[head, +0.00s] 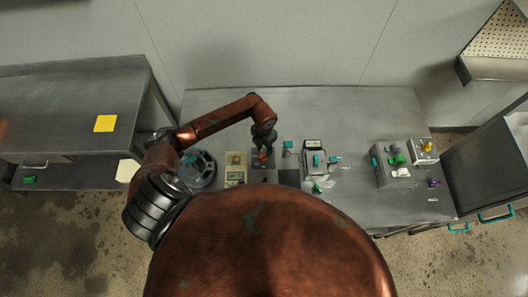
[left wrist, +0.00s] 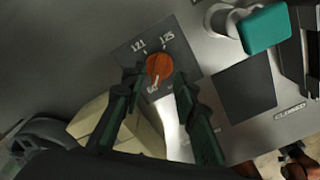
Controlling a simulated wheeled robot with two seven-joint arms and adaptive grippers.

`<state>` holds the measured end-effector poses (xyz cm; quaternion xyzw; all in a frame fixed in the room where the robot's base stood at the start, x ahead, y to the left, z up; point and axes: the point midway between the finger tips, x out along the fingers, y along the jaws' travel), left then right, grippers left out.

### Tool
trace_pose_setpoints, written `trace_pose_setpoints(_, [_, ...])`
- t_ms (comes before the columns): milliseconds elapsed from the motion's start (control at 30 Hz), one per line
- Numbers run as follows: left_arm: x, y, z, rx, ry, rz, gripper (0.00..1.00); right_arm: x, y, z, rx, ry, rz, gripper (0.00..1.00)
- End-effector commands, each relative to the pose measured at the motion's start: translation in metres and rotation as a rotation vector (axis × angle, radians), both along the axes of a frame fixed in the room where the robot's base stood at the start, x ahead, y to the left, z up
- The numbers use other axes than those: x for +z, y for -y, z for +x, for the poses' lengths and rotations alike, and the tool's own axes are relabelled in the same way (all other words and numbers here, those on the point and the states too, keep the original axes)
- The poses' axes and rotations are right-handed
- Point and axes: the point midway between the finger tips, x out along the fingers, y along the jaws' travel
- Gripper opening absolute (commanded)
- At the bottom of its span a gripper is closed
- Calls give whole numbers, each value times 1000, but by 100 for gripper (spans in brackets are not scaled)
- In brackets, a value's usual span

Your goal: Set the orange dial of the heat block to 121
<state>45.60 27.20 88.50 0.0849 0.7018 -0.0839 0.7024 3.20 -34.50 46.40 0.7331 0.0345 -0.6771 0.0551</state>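The orange dial (left wrist: 159,66) sits on the dark face of the heat block (left wrist: 184,39) in the left wrist view. White marks read 121 at its upper left and 125 at its upper right. A third label below it is partly hidden and looks like 60. The dial's pale pointer line points down toward that lower label. My left gripper (left wrist: 157,77) is open, with one finger on each side of the dial; I cannot tell whether they touch it. In the head view the left gripper (head: 264,143) is over the orange dial (head: 262,156). My right gripper is not in view.
A beige device (head: 236,160) stands left of the heat block on the steel bench (head: 345,105). A round metal vessel (head: 199,170) is further left. A dark square plate (left wrist: 245,90) and a teal-topped part (left wrist: 265,29) are to the right. The bench behind is clear.

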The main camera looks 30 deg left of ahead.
Motion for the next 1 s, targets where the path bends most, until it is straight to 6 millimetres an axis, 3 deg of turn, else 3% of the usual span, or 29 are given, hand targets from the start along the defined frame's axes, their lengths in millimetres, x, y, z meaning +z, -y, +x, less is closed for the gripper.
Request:
trace_pose_setpoints(233, [-31,0,-1,2,0,-2,28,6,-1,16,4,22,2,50])
trace_pose_setpoints(600, [-38,-2,-1,4,0,-1,28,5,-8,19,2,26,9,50])
trace_pose_setpoints(1000, [-37,-2,-1,4,1,-1,0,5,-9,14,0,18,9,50])
